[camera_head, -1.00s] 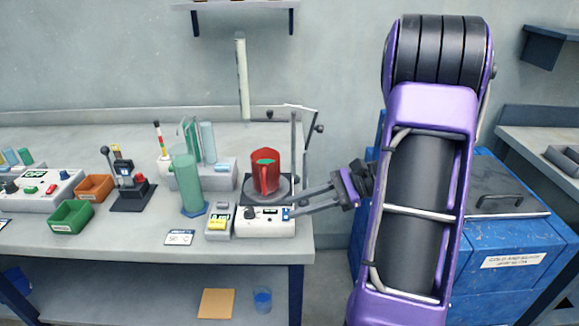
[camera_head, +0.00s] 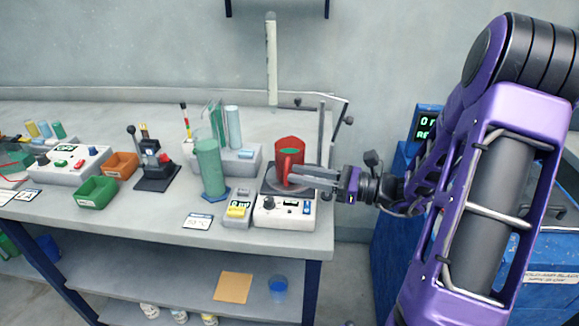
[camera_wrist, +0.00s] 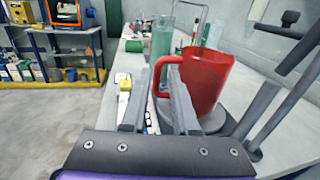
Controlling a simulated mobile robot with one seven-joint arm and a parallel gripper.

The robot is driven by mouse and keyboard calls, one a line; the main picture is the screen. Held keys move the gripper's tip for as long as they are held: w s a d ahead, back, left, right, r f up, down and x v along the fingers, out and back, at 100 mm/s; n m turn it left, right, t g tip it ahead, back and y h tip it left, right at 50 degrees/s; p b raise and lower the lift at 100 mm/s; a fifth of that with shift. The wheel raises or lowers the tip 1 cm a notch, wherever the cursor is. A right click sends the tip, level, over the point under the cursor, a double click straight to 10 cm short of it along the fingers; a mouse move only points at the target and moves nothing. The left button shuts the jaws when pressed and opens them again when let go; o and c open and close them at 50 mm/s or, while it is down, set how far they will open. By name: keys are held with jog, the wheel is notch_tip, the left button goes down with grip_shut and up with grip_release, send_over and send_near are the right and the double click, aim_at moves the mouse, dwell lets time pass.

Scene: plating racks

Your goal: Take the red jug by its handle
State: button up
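The red jug (camera_head: 291,147) stands upright on the round grey plate of a hotplate-like device (camera_head: 284,216), with green showing inside. In the wrist view the jug (camera_wrist: 207,78) is right of centre, and its handle (camera_wrist: 160,64) points toward the left, at the fingertips. My gripper (camera_head: 296,176) reaches in from the right at the jug's lower front. In the wrist view its two fingers (camera_wrist: 161,76) are apart, with the handle at or between their tips. I cannot tell whether either finger touches it.
A metal stand rod (camera_head: 321,140) rises close behind and right of the jug. A green cylinder (camera_head: 211,167) and a small device with a yellow display (camera_head: 238,209) stand to the left. The bench front (camera_head: 150,225) is mostly clear.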

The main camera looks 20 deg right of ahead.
jog(key=shift+f+b+x, duration=0.2)
jog(key=shift+b+x, duration=0.1)
jog(key=shift+x, duration=3.1)
jog(key=shift+s, duration=0.1)
grip_shut()
